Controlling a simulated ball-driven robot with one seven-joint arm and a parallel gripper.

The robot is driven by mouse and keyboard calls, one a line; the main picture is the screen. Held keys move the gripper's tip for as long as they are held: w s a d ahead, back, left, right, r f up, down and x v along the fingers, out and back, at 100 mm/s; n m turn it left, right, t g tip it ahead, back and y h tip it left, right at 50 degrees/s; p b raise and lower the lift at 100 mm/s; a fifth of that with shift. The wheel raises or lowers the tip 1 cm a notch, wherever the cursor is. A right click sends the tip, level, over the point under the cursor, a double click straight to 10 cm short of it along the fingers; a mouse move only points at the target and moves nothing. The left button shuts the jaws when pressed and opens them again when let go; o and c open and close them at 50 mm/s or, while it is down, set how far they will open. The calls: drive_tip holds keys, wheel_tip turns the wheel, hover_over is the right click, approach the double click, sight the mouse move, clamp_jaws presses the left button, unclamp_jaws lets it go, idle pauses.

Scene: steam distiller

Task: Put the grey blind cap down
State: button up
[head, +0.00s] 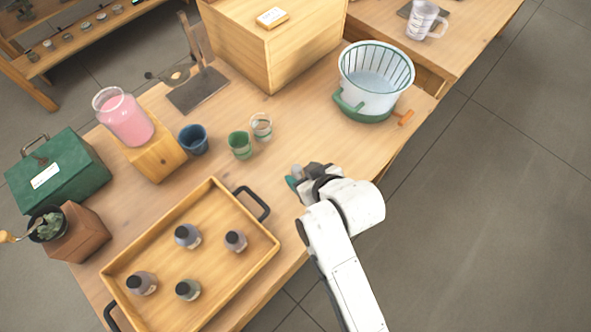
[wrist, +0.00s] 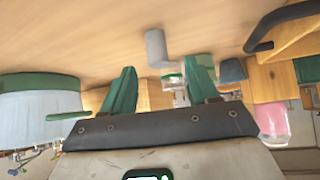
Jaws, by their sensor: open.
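The grey blind cap (wrist: 154,45) shows in the wrist view as a small plain grey cylinder on the wooden table. It lies in the gap ahead of my green fingers, and I see no finger closed on it. My gripper (wrist: 162,68) is open, with the two fingers wide apart. In the head view my gripper (head: 293,180) is low over the table's right edge, to the right of the tray.
A wooden tray (head: 262,252) with several dark-capped bottles is at the left. A green glass (head: 239,146), a clear glass (head: 261,127) and a blue cup (head: 194,139) stand beyond the gripper. A white-and-green tub (head: 371,80) is at the far right. The tabletop between is clear.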

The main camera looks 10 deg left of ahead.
sight(298, 170)
drive_tip(key=x, duration=0.5)
drive_tip(key=shift+w+d+r, duration=0.1)
clamp_jaws()
idle(0.4)
drive_tip(key=shift+r, duration=0.1)
